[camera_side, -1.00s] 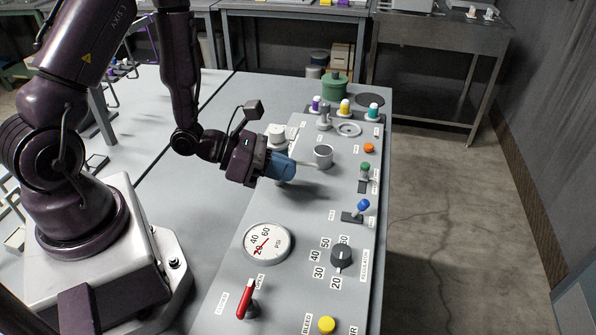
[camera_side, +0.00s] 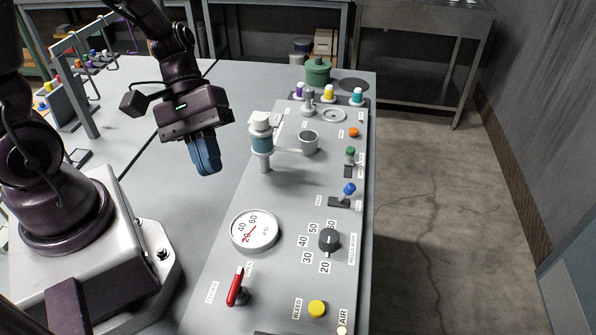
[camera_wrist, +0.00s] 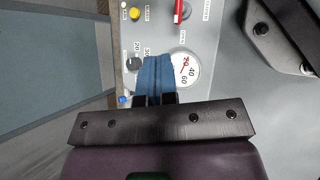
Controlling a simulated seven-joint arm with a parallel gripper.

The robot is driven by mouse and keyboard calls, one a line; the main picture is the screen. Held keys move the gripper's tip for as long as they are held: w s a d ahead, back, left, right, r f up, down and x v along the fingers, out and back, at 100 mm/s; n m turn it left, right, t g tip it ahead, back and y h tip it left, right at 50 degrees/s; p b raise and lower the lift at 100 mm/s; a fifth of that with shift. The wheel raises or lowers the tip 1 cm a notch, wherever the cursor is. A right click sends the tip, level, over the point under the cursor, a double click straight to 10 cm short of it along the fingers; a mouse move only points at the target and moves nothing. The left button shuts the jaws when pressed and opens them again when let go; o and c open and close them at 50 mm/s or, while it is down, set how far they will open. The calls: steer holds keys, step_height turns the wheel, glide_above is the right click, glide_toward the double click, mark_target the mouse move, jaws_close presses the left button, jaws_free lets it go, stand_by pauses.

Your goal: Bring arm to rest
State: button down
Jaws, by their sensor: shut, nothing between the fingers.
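My gripper (camera_side: 205,155) hangs above the bare table to the left of the control panel, its blue fingers pointing down and closed together with nothing between them. In the wrist view the blue fingers (camera_wrist: 154,75) are pressed side by side, with the panel behind them. My gripper is apart from everything on the panel and the table. The arm is bent, with the wrist raised near my base.
The panel (camera_side: 285,215) carries a gauge (camera_side: 255,231), a red lever (camera_side: 236,288), a black regulator knob (camera_side: 328,239), a yellow button (camera_side: 316,308) and a blue-banded post with a cup (camera_side: 308,143). A green pot (camera_side: 318,72) stands at the back.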

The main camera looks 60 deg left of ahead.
steer(key=a+r+m+t+y, duration=0.2)
steer(key=r+m+t+y, duration=0.1)
steer(key=r, duration=0.4)
steer(key=s+a+r+m+t+y, duration=0.1)
steer(key=a+r+m+t+y, duration=0.2)
steer(key=r+m+y, duration=0.2)
step_height(320, 180, up, 3)
steer(key=shift+a+f+m+t, duration=0.2)
steer(key=shift+a+m+t, duration=0.15)
steer(key=shift+m, duration=0.65)
